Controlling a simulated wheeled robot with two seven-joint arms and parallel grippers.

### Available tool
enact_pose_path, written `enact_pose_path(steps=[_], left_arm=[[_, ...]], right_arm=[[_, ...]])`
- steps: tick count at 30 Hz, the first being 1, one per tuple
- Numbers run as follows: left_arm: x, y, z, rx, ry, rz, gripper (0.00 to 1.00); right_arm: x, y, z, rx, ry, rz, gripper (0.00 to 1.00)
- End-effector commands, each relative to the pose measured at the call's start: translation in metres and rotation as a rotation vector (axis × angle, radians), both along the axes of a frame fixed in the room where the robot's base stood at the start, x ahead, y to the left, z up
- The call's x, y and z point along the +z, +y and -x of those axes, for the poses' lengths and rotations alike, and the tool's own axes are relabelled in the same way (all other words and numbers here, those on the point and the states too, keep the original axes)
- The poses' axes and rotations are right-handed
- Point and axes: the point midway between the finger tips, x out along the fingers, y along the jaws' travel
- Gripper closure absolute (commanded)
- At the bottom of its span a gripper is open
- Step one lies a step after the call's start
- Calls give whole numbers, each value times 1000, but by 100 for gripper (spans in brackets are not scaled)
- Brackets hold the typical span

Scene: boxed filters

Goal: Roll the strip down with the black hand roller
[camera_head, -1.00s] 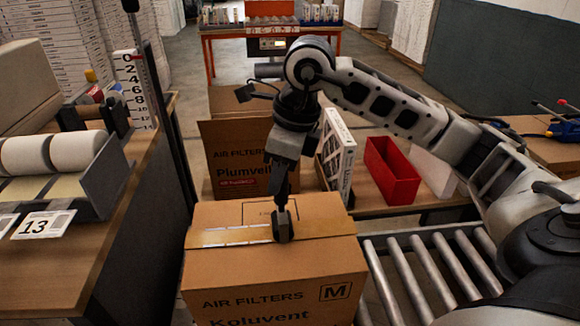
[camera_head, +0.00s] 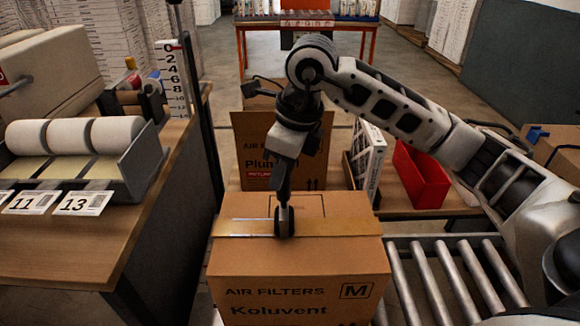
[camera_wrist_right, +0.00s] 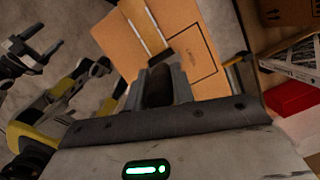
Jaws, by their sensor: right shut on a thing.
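A brown cardboard box (camera_head: 300,262) marked Koluvent stands with its top flaps closed. A pale tan strip (camera_head: 345,222) runs left to right along the seam on its top. My right gripper (camera_head: 284,205) points down over the strip, left of the box's middle, shut on the black hand roller (camera_head: 284,224). The roller appears to rest on the strip; exact contact is hard to see. In the right wrist view the gripper (camera_wrist_right: 166,88) is in front of the box top (camera_wrist_right: 192,50), and the strip (camera_wrist_right: 152,32) leads up from it.
A bench (camera_head: 110,235) with label rolls (camera_head: 70,136) and an upright scale (camera_head: 174,75) is at left. A roller conveyor (camera_head: 450,275) lies right of the box. Behind stand a Plumveil carton (camera_head: 255,155), a white-framed filter (camera_head: 368,160) and a red bin (camera_head: 420,175).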

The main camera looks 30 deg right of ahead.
Motion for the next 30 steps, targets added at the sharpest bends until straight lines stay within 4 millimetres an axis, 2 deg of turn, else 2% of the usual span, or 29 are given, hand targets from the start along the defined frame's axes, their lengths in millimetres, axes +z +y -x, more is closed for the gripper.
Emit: enact_pose_path(steps=[22,30], left_arm=[[3,1,1,1,0,-2,32],[5,1,-3,1,-10,-2,32]], right_arm=[[2,39,-23,3,5,0,98],[2,46,-28,1,2,-1,98]])
